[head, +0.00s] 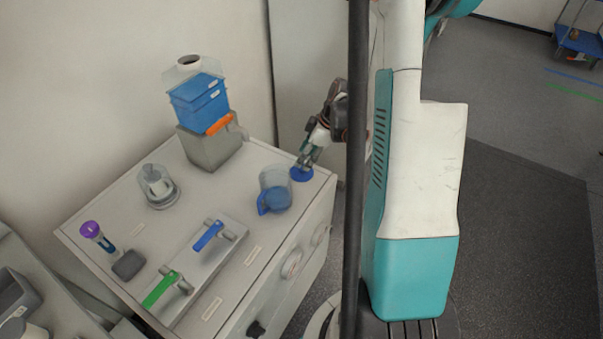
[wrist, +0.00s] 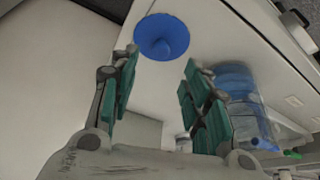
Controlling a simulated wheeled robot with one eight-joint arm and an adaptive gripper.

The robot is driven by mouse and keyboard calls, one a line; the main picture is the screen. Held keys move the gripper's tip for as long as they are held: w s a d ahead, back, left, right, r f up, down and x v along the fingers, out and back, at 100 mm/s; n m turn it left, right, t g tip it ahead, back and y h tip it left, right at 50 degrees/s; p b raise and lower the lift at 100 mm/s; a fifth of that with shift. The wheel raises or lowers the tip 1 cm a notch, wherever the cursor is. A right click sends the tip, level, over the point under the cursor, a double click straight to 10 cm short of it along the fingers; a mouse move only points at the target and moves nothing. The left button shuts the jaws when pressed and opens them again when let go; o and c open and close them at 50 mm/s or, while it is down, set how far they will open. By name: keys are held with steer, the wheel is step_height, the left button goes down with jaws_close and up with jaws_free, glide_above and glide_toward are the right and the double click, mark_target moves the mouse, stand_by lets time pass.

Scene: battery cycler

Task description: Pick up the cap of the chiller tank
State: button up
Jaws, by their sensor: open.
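A round blue cap (head: 301,174) with a raised knob lies on the white bench top near its back right corner. In the wrist view the cap (wrist: 161,37) is just beyond the fingertips, between their lines and not gripped. My gripper (head: 306,160) is right above the cap in the head view, pointing down. Its two green-padded fingers (wrist: 158,75) are open with nothing between them. The blue tank (head: 200,100) with a white round opening on top stands on a grey box at the back of the bench.
A clear jug with blue parts (head: 276,189) stands close to my gripper and also shows in the wrist view (wrist: 240,100). A glass vessel (head: 157,185), a plate with blue and green handles (head: 195,262) and a purple-topped item (head: 92,230) stand farther left. A wall rises behind.

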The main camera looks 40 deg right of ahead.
mark_target(301, 170)
steer(key=b+x, duration=0.1)
steer(key=x, duration=0.1)
steer(key=b+x, duration=0.1)
steer(key=x, duration=0.2)
steer(key=shift+d+f, duration=0.2)
steer(key=shift+f, duration=0.05)
steer(key=c, duration=0.9)
